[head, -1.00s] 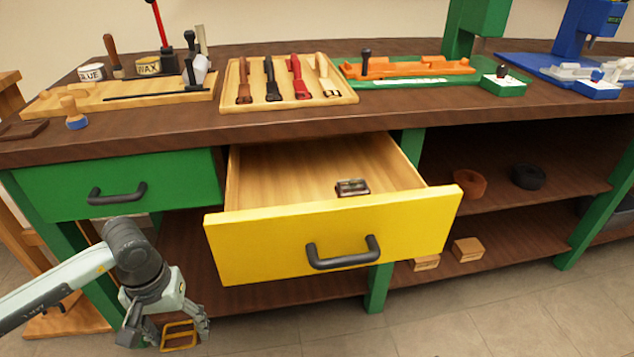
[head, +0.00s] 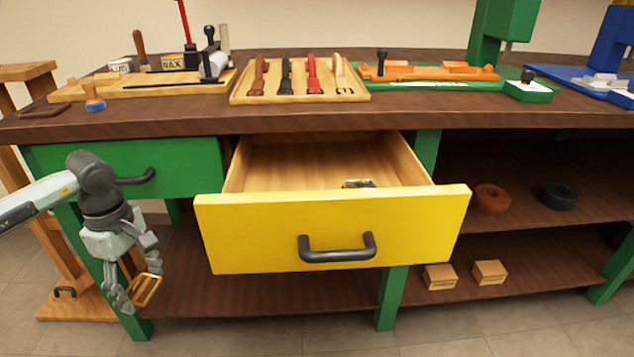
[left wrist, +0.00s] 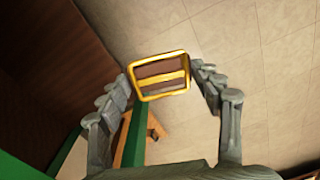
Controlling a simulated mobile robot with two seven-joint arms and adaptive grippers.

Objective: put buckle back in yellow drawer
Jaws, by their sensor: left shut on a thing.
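My left gripper (head: 136,290) is shut on a gold rectangular buckle (head: 146,290), in front of the bench and to the left of the yellow drawer. In the left wrist view the buckle (left wrist: 160,76) sits between the fingertips, with its middle bar showing. The yellow drawer (head: 245,233) is pulled open, and its wooden inside shows. A dark and silver object (head: 358,184) lies inside it, partly hidden by the front panel. The gripper is lower than the drawer's top edge and apart from it. My right gripper is not in view.
A shut green drawer (head: 180,168) is behind my left arm. The bench top holds a strap tray (head: 300,98) and tools. Lower shelves hold rolled straps (head: 492,199) and small wooden blocks (head: 489,272). The floor in front is clear.

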